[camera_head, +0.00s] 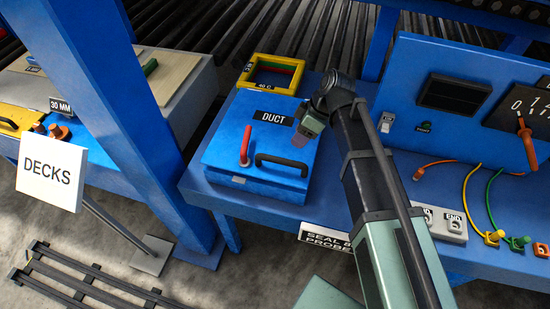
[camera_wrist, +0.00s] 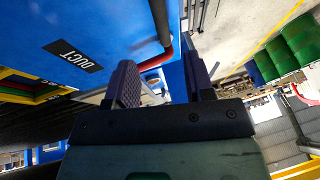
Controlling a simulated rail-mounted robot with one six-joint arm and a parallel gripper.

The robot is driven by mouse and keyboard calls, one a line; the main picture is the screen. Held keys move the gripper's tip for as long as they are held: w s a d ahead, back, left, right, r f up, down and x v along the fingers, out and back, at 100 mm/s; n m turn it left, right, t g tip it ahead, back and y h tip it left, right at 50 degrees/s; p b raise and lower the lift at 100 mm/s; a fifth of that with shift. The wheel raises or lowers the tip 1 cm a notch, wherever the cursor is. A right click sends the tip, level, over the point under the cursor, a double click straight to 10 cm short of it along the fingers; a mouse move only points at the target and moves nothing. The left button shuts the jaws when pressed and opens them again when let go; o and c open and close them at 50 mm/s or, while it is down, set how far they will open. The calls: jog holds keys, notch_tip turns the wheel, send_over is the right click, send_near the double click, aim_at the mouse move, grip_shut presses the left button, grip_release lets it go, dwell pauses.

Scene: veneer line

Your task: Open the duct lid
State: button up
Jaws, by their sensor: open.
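The duct box (camera_head: 262,180) is a blue box on a blue bench, with its blue lid (camera_head: 225,138) lying shut on top. The lid bears a DUCT label (camera_head: 270,117) and a black bar handle (camera_head: 286,161) near its front edge. A red lever (camera_head: 245,148) stands at the lid's front left. My gripper (camera_head: 305,132) is above the right part of the lid, apart from the handle. In the wrist view, my gripper (camera_wrist: 160,78) is open and empty; the dark handle (camera_wrist: 160,20) and the red lever (camera_wrist: 158,58) lie beyond the fingers.
A yellow frame (camera_head: 272,74) sits behind the duct box. A blue upright post (camera_head: 125,110) stands to its left. A blue panel (camera_head: 450,90) rises on the right, with colored cables and plugs (camera_head: 492,238) before it. A DECKS sign (camera_head: 52,171) stands at left.

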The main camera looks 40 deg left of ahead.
aim_at(282, 159)
jog(key=b+x, duration=1)
jog(key=x, duration=0.1)
jog(key=shift+r, duration=0.15)
jog(key=shift+c, duration=0.5)
grip_shut()
